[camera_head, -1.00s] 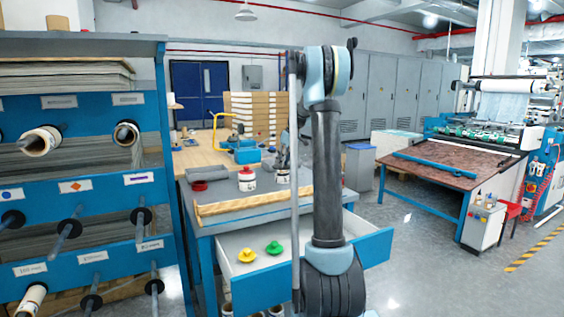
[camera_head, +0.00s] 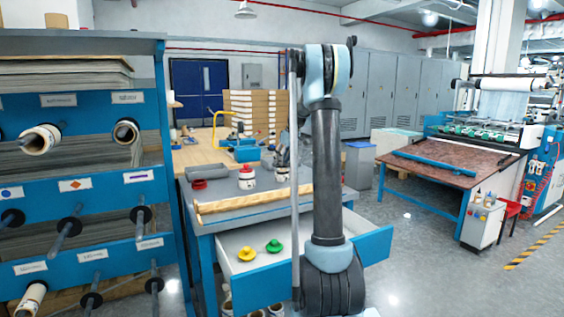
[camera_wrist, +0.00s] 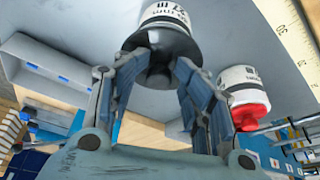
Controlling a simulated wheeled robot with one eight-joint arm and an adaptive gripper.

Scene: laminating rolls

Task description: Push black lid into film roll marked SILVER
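My gripper (camera_wrist: 160,73) has its two fingers on either side of the black lid (camera_wrist: 160,45) in the wrist view, close against it. The lid is at the end of a white film roll (camera_wrist: 164,12) with dark print. I cannot read SILVER on it, and whether the lid is seated cannot be told.
A second roll with a red lid (camera_head: 246,178) stands to the left; it also shows in the wrist view (camera_wrist: 243,95). A ruler (camera_wrist: 290,30) lies nearby. The open drawer (camera_head: 232,240) holds a yellow lid (camera_head: 246,254) and a green lid (camera_head: 273,246). A rack (camera_head: 85,180) stands left.

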